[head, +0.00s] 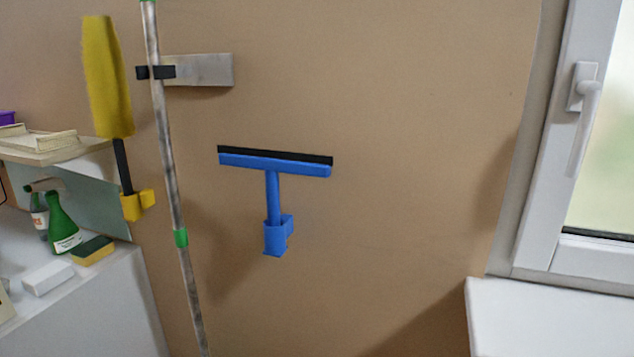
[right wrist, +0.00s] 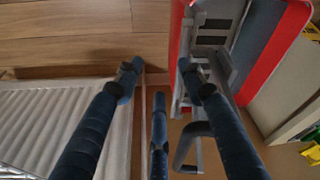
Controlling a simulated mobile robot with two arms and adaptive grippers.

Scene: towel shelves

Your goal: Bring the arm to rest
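My right gripper (right wrist: 158,68) shows in the right wrist view. Its dark blue fingers are spread well apart, and a further dark finger lies low between them. I see nothing held between the fingers. Neither arm shows in the head view, and my left gripper is in no view.
In the head view a blue squeegee (head: 273,190), a yellow duster (head: 106,80) and a long pole (head: 166,130) hang on the brown wall, left of a window sill (head: 550,315). The right wrist view shows wooden floor (right wrist: 60,40), a white ribbed panel (right wrist: 30,125) and a red-edged grey object (right wrist: 270,50).

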